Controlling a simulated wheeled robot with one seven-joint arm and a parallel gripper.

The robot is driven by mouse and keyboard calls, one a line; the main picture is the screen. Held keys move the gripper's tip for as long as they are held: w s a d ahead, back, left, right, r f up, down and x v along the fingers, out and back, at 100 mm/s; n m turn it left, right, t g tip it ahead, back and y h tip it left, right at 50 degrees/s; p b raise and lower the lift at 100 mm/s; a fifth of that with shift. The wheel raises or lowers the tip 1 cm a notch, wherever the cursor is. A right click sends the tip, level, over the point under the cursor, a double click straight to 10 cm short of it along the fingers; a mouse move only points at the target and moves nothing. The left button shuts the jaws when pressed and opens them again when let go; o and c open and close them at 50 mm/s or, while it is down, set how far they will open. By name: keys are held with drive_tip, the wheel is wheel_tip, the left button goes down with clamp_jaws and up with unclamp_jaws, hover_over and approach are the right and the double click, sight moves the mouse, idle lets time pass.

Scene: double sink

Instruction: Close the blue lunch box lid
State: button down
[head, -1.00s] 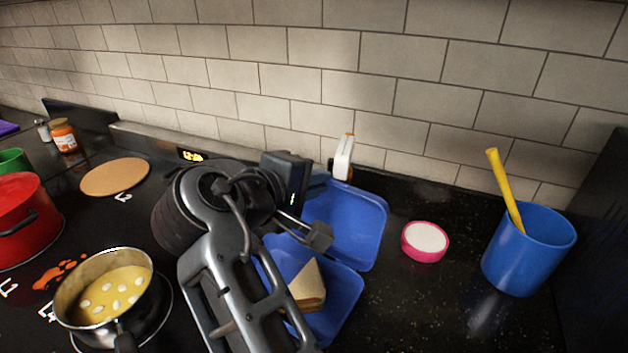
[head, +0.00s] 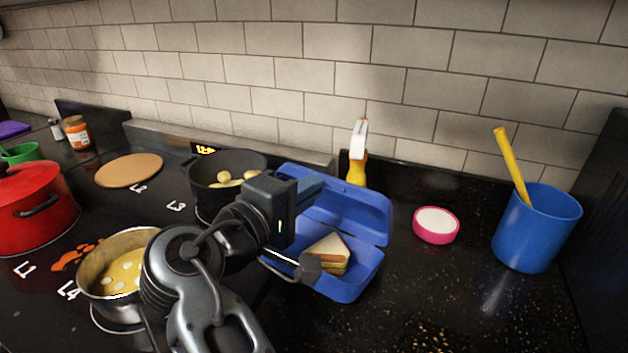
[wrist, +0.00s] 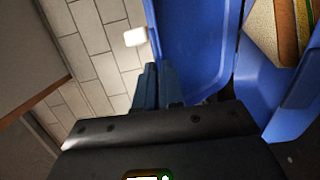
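The blue lunch box stands open on the dark counter, with its base (head: 350,288) holding a sandwich (head: 330,253). Its blue lid (head: 350,212) is raised at the back and leans toward the wall. In the wrist view the lid (wrist: 195,45) is just right of my fingers, with the wall to their left. My gripper (head: 308,188) is at the lid's upper left edge and covers part of it. Its fingers (wrist: 158,85) are close together with nothing visible between them. I cannot tell whether they touch the lid.
A white and yellow bottle (head: 358,155) stands behind the lid. A black pot (head: 215,190) and a pan of yellow soup (head: 115,270) are on the left. A pink-rimmed round container (head: 436,225) and a blue cup (head: 537,230) stand right. The right front counter is clear.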

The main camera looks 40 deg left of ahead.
drive_tip(key=c, duration=1.8)
unclamp_jaws()
drive_tip(key=shift+f, duration=0.1)
drive_tip(key=o, duration=0.6)
drive_tip(key=s+r+p, duration=0.1)
drive_tip(key=s+p, duration=0.2)
drive_tip(key=s, duration=0.4)
drive_tip(key=shift+s+d, duration=0.15)
drive_tip(key=shift+s, duration=0.2)
drive_tip(key=shift+c, duration=0.2)
